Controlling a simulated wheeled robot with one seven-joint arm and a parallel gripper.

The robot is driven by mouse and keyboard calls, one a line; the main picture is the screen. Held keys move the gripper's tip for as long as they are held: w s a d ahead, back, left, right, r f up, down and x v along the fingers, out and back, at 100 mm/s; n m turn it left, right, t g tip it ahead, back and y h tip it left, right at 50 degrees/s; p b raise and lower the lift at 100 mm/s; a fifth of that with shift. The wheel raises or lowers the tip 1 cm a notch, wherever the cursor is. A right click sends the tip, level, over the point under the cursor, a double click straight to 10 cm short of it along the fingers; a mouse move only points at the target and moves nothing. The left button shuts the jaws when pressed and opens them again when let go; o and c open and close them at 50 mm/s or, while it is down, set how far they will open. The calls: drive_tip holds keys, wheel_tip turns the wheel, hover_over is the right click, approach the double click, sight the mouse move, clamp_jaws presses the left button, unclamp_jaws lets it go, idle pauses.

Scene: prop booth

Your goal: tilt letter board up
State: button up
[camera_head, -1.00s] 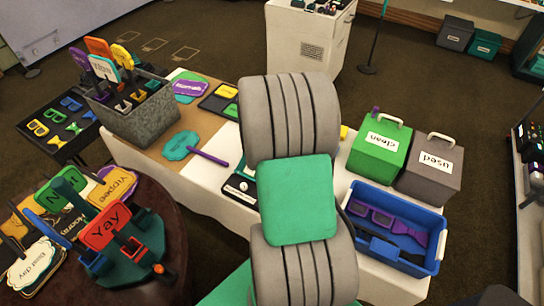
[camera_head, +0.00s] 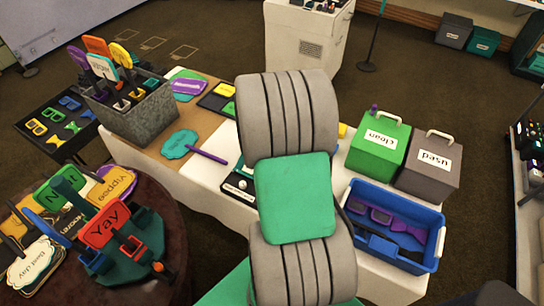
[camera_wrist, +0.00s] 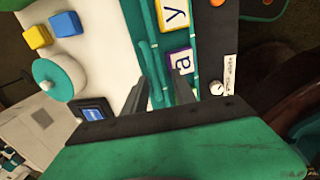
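In the head view only a corner of the board (camera_head: 238,188) shows, left of my arm, which hides the rest. My gripper (camera_wrist: 160,82) is over the board's teal rail, its two dark fingers apart with a gap between them. I cannot tell whether either finger touches the rail.
Near the board are a round teal-and-white container (camera_wrist: 58,78) and yellow and blue blocks (camera_wrist: 66,24). A blue bin (camera_head: 392,262) with glasses, a green box (camera_head: 378,150) and a grey box (camera_head: 428,175) stand right. A round table (camera_head: 172,225) with signs is at left.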

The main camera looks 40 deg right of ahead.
drive_tip(key=shift+d, duration=0.1)
drive_tip(key=shift+r, duration=0.4)
wheel_tip(320, 180, up, 7)
drive_tip(key=a, duration=0.1)
drive_tip(key=shift+s+a+b, duration=0.2)
drive_tip(key=shift+a+b, duration=0.1)
drive_tip(key=shift+b, duration=0.1)
